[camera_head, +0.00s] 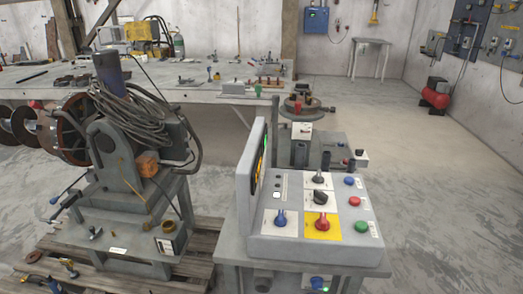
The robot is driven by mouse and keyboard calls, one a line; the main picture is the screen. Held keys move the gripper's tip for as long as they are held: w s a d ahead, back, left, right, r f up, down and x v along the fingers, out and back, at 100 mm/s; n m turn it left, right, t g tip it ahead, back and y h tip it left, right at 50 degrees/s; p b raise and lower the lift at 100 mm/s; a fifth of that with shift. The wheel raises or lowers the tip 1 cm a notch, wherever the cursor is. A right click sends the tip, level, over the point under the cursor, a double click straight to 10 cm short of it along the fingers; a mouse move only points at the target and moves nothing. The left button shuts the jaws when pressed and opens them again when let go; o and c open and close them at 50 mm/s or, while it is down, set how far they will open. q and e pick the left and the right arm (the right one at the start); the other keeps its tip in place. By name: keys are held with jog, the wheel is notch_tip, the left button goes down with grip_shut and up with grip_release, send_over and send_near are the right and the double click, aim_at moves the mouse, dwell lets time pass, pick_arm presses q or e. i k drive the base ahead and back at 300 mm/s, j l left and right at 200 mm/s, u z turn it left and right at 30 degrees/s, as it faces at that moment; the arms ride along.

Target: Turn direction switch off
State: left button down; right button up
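A grey control box (312,243) stands at the lower centre right, with a sloped panel of switches. The panel has a dark rotary knob on a white plate (318,178), a black rotary knob (320,198) below it, a blue-handled knob (281,217) at the left and a red-handled knob (321,222) on a yellow plate. The labels are too small to read, so I cannot tell which one is the direction switch or how it is set. Neither of my grippers shows in the head view.
Blue (349,181), red (355,200) and green (362,227) buttons line the panel's right side. A positioner machine with coiled cable (135,120) stands on a wooden pallet at left. A long workbench (210,97) runs behind. The floor (440,190) at right is clear.

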aim_at(319, 198)
jog(key=l+u, duration=0.1)
jog(key=u, duration=0.45)
jog(key=l+u, duration=0.4)
jog(key=l, duration=0.5)
jog(key=k+l+u, duration=0.1)
jog(key=l+u, duration=0.3)
jog(key=l, duration=0.95)
jog(key=k+l, duration=0.15)
jog(key=l, duration=0.25)
